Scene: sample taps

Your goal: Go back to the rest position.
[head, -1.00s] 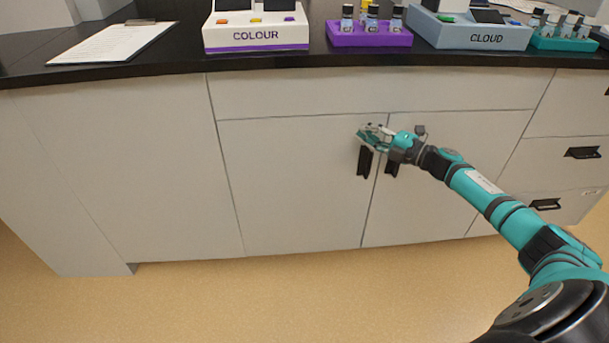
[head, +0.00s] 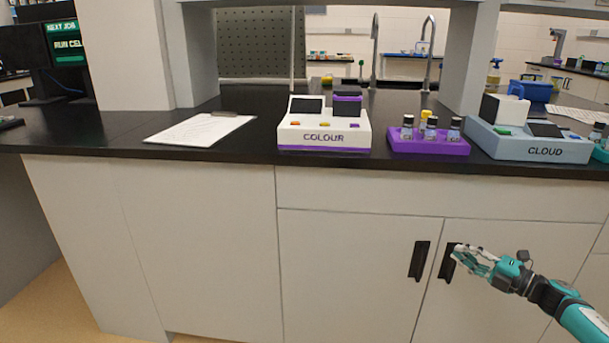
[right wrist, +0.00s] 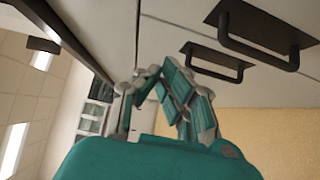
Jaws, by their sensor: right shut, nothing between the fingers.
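My right gripper (head: 470,256) is in front of the white cabinet doors, its tip near the black handle of the right door (head: 447,262) in the head view. It is shut and empty. I cannot tell whether it touches the handle. In the right wrist view its fingers (right wrist: 168,75) are together, with the two black handles (right wrist: 268,38) beyond to the upper right. The right arm (head: 577,312) comes in from the lower right. My left gripper is not in view.
The black worktop (head: 240,150) carries a clipboard (head: 202,129), a COLOUR device (head: 324,126), a purple vial rack (head: 430,143) and a CLOUD device (head: 530,143). A monitor (head: 66,45) is at the far left. Both cabinet doors are shut.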

